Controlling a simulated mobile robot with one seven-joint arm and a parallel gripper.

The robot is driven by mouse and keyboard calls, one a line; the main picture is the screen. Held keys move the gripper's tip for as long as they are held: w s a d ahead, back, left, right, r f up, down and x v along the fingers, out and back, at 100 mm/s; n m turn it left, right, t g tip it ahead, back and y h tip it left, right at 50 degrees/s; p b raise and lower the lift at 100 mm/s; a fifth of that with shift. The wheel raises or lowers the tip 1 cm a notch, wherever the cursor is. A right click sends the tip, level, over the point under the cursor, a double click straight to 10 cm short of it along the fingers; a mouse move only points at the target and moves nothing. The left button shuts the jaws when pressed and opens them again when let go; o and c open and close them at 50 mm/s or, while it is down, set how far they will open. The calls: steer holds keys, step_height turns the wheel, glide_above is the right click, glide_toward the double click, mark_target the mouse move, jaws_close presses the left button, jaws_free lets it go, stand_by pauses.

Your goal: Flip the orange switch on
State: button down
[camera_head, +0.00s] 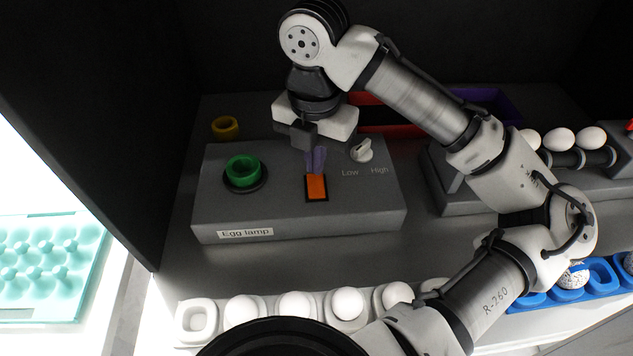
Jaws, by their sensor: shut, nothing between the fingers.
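The orange switch (317,187) is a small rectangular rocker in a dark frame on top of the grey egg lamp box (361,216). Whether it is on or off cannot be told from this view. My gripper (316,170) points down just above the far edge of the switch, with its bluish fingers shut and empty. The fingertips are at or very near the switch; contact cannot be told. The fingers cover a little of the area behind the switch.
A yellow ring (226,127) stands behind the box. White eggs (348,303) line the front. A roller rack (579,157) with eggs is at right.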

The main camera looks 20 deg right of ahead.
mark_target(315, 178)
steer(key=shift+f+b, duration=0.55)
steer(key=shift+f, duration=0.45)
stand_by(0.4)
steer(key=shift+r, duration=0.1)
step_height(315, 178, up, 7)
steer(key=p, duration=0.7)
steer(key=shift+p, duration=0.3)
stand_by(0.3)
